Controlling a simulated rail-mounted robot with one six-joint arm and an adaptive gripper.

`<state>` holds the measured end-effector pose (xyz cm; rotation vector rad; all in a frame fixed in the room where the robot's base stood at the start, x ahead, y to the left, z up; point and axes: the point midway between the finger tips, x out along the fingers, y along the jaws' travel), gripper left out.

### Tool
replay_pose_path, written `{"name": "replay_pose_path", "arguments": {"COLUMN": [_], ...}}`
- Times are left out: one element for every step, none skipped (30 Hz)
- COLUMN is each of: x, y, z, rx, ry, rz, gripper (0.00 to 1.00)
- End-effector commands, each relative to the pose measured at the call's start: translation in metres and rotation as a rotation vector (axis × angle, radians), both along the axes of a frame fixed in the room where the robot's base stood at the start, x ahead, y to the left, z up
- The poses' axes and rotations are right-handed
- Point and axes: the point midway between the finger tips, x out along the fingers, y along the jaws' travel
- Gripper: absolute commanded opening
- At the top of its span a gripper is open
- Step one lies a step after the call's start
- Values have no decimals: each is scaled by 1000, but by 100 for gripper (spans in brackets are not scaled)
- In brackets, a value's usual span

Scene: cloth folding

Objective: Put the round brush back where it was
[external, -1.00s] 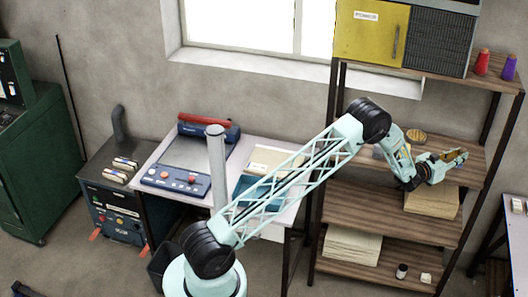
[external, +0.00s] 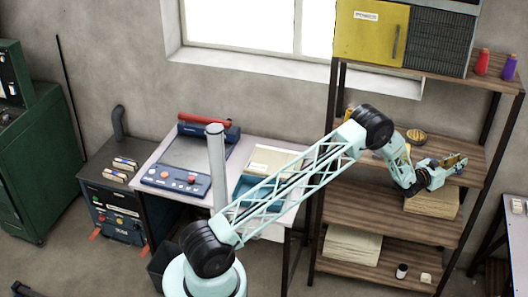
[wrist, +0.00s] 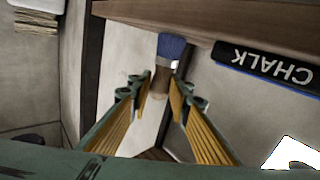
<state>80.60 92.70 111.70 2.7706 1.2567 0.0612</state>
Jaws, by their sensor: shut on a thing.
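The round brush (wrist: 161,82) has blue bristles, a metal band and a wooden handle. In the wrist view it stands out beyond the yellow finger pads, with the handle between them and the bristles away from me. My gripper (wrist: 161,88) is shut on the handle. In the external view my gripper (external: 450,163) is at the right part of the middle shelf (external: 468,150), above a stack of tan sheets (external: 432,203); the brush is too small to make out there.
A black box marked CHALK (wrist: 268,68) lies right of the brush in the wrist view, along a wooden shelf edge (wrist: 200,25). A round brown item (external: 416,136) sits behind my wrist. Red (external: 482,62) and purple (external: 509,67) spools stand on the top shelf.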

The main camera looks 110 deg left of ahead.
Motion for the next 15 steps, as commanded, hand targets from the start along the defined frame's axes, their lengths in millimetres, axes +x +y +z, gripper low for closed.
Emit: {"name": "replay_pose_path", "arguments": {"x": [0, 0, 0, 0, 0, 0, 0, 0, 0, 0, 0, 0, 0, 0, 0], "y": [0, 0, 0, 0, 0, 0, 0, 0, 0, 0, 0, 0, 0, 0, 0], "z": [0, 0, 0, 0, 0, 0, 0, 0, 0, -1, -1, -2, -2, -3, -3], "rx": [1, 1, 1, 1, 1, 1, 1, 1, 1, 1, 1, 1, 1, 1, 0], "ry": [-1, -1, -1, -1, -1, -1, -1, -1, -1, -1, -1, -1, -1, -1, 0], "rz": [0, 0, 0, 0, 0, 0, 0, 0, 0, 0, 0, 0, 0, 0, 0], "gripper": [4, 4, 4, 4, 4, 4, 4, 4, 4, 4, 4, 4, 4, 4, 4]}}
